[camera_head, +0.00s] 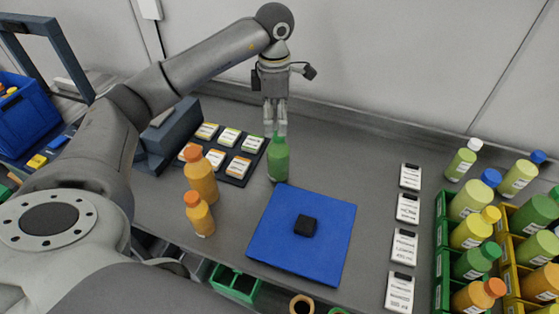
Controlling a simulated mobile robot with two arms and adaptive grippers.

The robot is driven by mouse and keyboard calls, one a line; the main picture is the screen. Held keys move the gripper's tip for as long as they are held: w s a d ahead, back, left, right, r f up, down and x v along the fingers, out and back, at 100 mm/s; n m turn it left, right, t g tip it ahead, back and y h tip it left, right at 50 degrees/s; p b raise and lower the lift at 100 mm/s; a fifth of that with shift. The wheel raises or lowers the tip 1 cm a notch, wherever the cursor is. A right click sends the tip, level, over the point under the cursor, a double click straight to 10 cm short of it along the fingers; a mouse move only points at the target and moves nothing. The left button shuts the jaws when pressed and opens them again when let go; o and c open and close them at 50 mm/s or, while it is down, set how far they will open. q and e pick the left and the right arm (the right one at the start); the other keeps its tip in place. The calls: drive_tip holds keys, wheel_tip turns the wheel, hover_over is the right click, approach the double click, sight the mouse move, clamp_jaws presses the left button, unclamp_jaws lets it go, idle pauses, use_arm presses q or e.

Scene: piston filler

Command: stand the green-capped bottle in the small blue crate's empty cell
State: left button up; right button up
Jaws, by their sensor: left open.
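A green bottle with a green cap (278,163) stands upright on the grey worktop, just behind the blue mat. My left gripper (275,126) points down at the cap from above and is open. Its fingertips are at or just behind the cap; I cannot tell whether they touch it. A blue crate (22,122) shows at the far left, cut off by the frame edge, and its cells cannot be made out. No other blue crate is visible. My right gripper is out of view.
Two orange-capped bottles (201,178) stand left of the blue mat (268,247), which bears a black block (305,225). A card tray (235,181) lies behind them. Labelled cards (404,247) line the right, beside green (438,262) and yellow (508,270) crates of bottles.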

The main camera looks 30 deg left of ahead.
use_arm(q)
drive_tip(key=shift+f, duration=0.4)
drive_tip(key=p, duration=0.3)
hover_over(279, 157)
drive_tip(key=w+a, duration=0.2)
wheel_tip(279, 157, down, 5)
drive_tip(key=shift+w+d+r, duration=0.1)
drive_tip(key=shift+w+d, duration=0.05)
drive_tip(key=shift+f, duration=0.3)
clamp_jaws()
drive_tip(key=shift+r, duration=0.1)
